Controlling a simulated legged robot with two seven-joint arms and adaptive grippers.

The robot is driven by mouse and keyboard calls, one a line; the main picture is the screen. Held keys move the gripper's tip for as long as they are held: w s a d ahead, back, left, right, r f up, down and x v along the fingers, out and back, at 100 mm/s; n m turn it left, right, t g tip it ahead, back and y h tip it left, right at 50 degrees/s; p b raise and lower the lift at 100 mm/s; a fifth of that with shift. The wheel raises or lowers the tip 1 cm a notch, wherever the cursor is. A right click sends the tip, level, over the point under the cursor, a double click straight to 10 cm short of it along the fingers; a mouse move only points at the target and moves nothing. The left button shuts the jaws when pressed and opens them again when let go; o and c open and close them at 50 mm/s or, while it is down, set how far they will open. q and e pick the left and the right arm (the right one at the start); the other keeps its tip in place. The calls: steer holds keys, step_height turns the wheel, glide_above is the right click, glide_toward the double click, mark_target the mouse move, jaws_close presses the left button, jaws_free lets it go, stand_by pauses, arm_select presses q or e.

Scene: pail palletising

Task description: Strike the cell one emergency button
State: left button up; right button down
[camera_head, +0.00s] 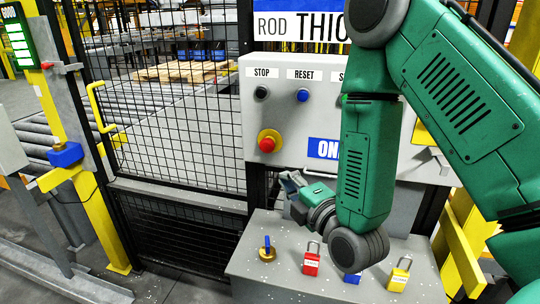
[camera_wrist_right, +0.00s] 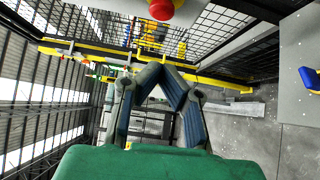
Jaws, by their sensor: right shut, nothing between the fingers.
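The emergency button is a red mushroom head (camera_head: 267,144) on a yellow round base, on the grey control panel (camera_head: 255,185) below the STOP and RESET labels. In the right wrist view, the red button (camera_wrist_right: 161,9) shows at the top edge, partly cut off, beyond the fingertips. My right gripper (camera_head: 288,179) is below and slightly right of the button, above the grey bench. In the wrist view, the gripper's fingers (camera_wrist_right: 158,68) meet at their tips with nothing between them. They look apart from the button. My left gripper is in neither view.
A black STOP button (camera_head: 261,93) and a blue RESET button (camera_head: 303,96) sit above. The grey bench (camera_head: 245,272) holds a brass item (camera_head: 267,254), and red (camera_head: 311,264), blue (camera_head: 353,278) and yellow (camera_head: 399,280) padlocks. A mesh gate (camera_head: 170,120) stands left. My green arm covers the panel's right part.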

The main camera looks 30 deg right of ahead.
mark_target(261, 148)
steer(key=w+d+b, duration=0.1)
steer(key=w, duration=0.3)
steer(key=w+d+b, duration=0.1)
steer(key=w, duration=0.3)
steer(key=w+d+b, duration=0.1)
steer(key=w, duration=0.3)
steer(key=shift+r+b, duration=0.15)
steer(key=shift+b, duration=0.2)
steer(key=shift+w, duration=0.15)
